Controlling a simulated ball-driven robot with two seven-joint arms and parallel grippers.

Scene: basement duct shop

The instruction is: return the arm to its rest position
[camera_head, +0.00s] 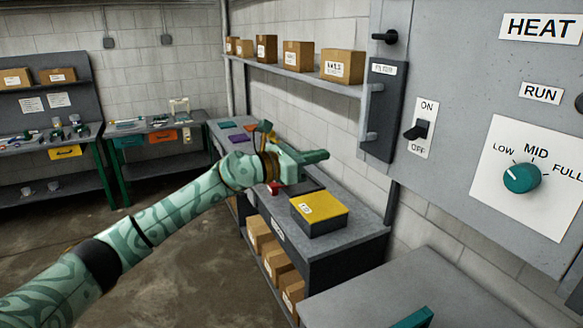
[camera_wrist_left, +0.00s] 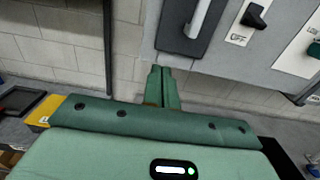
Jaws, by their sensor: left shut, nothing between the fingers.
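My left arm reaches in from the lower left of the head view. Its green gripper (camera_head: 318,156) is shut and empty, held above the bench and pointing right toward the wall. In the left wrist view the two fingers (camera_wrist_left: 163,88) are together with nothing between them. The fingertips are apart from the grey heater panel (camera_head: 450,90), which shows to their right in the head view. My right gripper does not show.
A yellow-topped box (camera_head: 320,207) stands on the grey bench (camera_head: 345,250) below the gripper. The panel carries an ON/OFF switch (camera_head: 417,130), a teal dial (camera_head: 521,178) and a dark filter door (camera_head: 381,110) with a handle. Shelved cartons (camera_head: 342,66) are behind. Floor at left is clear.

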